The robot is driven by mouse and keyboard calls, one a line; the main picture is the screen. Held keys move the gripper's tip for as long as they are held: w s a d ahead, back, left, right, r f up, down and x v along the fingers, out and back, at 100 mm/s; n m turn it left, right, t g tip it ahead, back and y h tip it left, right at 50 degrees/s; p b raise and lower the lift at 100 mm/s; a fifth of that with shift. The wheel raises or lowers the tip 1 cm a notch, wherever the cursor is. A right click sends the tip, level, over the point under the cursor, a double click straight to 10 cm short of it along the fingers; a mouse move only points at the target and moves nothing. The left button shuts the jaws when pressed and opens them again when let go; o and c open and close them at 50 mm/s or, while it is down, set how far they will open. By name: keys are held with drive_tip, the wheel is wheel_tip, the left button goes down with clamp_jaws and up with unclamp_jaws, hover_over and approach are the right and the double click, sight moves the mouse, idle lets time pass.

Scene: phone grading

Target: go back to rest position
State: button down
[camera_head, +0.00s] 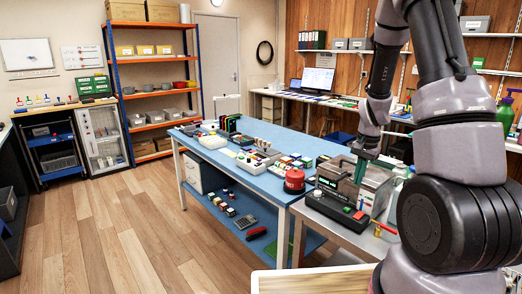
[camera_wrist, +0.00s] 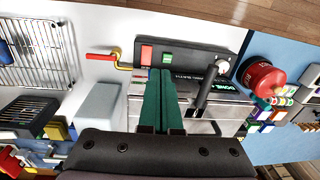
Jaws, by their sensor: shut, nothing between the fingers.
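My gripper (camera_head: 360,174) hangs from my arm, pointing down above the bath machine (camera_head: 333,205) on the grey side bench. In the wrist view its two green fingers (camera_wrist: 161,76) lie together with nothing between them. A black handle (camera_wrist: 206,90) stands just right of the fingers. I cannot tell whether the fingers touch the machine's metal body below them.
A red lever (camera_wrist: 101,57) sticks out by the machine. Shelves (camera_head: 148,60) line the back wall. The wooden floor (camera_head: 110,240) at left is clear.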

drive_tip(key=s+a+r+n+t+y, duration=0.1)
drive_tip(key=s+a+r, duration=0.2)
drive_tip(key=r, duration=0.7)
drive_tip(key=s+a+r+n+t, duration=0.1)
drive_tip(key=s+a+r+t, duration=0.15)
drive_tip(key=r, duration=0.65)
drive_tip(key=s+a+r+n+t, duration=0.1)
drive_tip(key=s+a+r, duration=0.2)
drive_tip(key=s+r, duration=0.3)
drive_tip(key=s+a+r+n+t, duration=0.1)
drive_tip(key=s+a+r+n, duration=0.1)
drive_tip(key=s+r, duration=0.4)
drive_tip(key=shift+s+a+r+n+t+y, duration=0.25)
drive_tip(key=shift+s+a+n+t+y, duration=0.15)
drive_tip(key=shift+s, duration=0.9)
